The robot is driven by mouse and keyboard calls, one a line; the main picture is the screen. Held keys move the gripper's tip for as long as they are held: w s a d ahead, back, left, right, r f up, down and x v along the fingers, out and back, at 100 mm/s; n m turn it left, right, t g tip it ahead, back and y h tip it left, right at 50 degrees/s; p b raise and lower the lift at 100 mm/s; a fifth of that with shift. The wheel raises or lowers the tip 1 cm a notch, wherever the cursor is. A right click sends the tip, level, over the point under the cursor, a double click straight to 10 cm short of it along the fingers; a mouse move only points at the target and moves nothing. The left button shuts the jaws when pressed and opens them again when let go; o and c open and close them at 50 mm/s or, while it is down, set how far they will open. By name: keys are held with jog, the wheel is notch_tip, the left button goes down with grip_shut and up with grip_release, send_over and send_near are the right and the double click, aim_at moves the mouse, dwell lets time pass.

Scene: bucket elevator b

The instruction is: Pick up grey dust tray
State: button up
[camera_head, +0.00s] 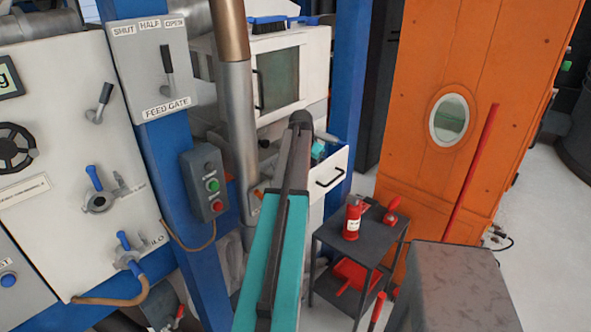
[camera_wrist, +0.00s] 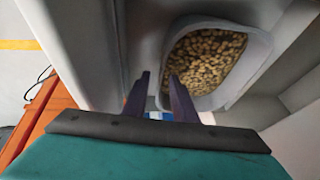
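In the wrist view my gripper (camera_wrist: 158,78) has its two dark fingers apart, with nothing seen held between them. Just beyond the fingertips is a pale grey rounded container (camera_wrist: 262,52) holding many tan pellets (camera_wrist: 207,58). I cannot tell whether this container is the grey dust tray. The right finger overlaps its near left edge in the picture; contact cannot be told. No thing in the head view is clearly the dust tray. There my fingers are hidden behind my arm, near the white drawer.
The white drawer (camera_head: 328,178) with a black handle stands below a white cabinet (camera_head: 302,60). A dark cart (camera_head: 372,246) holds a red bottle (camera_head: 352,218) and a red pan (camera_head: 356,272). An orange cabinet (camera_head: 460,60) stands right. Blue posts and a control panel (camera_head: 60,150) stand left.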

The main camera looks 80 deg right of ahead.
dwell(0.6)
grip_shut()
dwell(1.2)
